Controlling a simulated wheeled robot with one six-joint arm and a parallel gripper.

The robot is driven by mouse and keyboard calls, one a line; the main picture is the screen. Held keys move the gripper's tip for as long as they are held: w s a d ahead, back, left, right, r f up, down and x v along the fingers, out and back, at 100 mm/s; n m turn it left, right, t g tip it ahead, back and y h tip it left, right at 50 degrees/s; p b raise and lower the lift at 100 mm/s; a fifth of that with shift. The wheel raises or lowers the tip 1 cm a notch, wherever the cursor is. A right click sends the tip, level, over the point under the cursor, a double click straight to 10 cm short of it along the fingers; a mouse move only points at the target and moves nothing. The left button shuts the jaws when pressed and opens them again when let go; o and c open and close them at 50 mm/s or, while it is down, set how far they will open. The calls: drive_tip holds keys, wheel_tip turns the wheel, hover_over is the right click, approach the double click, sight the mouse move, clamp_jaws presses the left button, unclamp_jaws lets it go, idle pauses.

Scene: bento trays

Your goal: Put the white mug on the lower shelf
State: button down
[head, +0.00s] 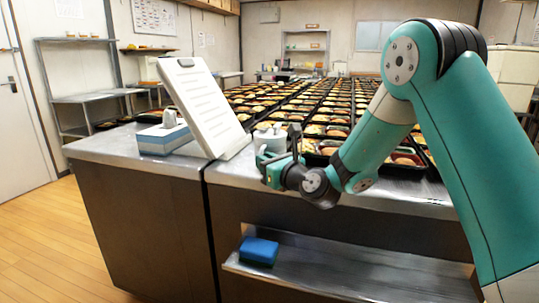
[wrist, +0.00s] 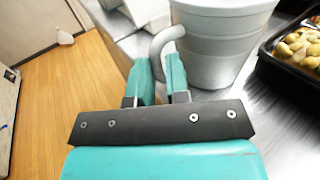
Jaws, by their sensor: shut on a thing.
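The white mug (head: 270,138) is at the front of the metal counter, beside the leaning white board. It is upright and partly hidden by my gripper (head: 272,168). In the wrist view the mug (wrist: 222,45) fills the upper right, and its curved handle (wrist: 163,40) runs down to between the fingers of my gripper (wrist: 161,76). The fingers are shut on the handle. I cannot tell whether the mug's base touches the counter. The lower shelf (head: 345,275) is a metal ledge under the counter, seen from the front.
A blue block (head: 259,251) lies at the left end of the lower shelf; the shelf to its right is bare. The white board (head: 203,105) and a blue-white box (head: 163,137) stand left on the counter. Rows of bento trays (head: 408,160) fill the counter behind and right.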

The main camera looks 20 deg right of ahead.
wheel_tip(320, 180, up, 20)
drive_tip(key=p, duration=0.7)
drive_tip(key=shift+p, duration=0.4)
